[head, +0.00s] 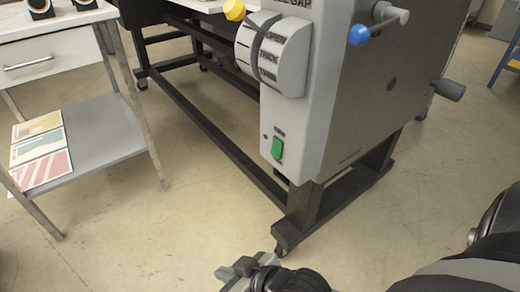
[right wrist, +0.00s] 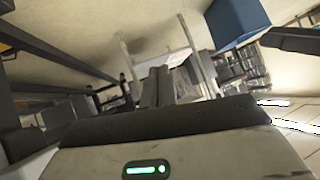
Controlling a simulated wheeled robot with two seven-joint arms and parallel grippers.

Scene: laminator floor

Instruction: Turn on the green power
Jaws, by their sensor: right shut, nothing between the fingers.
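The green power switch (head: 277,148) is a small rocker low on the light grey end panel of the laminator (head: 318,100), in the head view. My right gripper (head: 238,270) is at the bottom of the head view, below the switch and apart from it, over the floor. Its fingers (right wrist: 157,88) are together and empty in the right wrist view. The switch is not seen in the right wrist view. My left gripper is not in view.
A gap dial (head: 275,50), a yellow knob (head: 234,10) and a blue-ended crank (head: 358,35) sit above the switch. The machine's dark frame (head: 300,215) stands on casters. A cart (head: 95,150) with colored sheets stands left. Floor between is clear.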

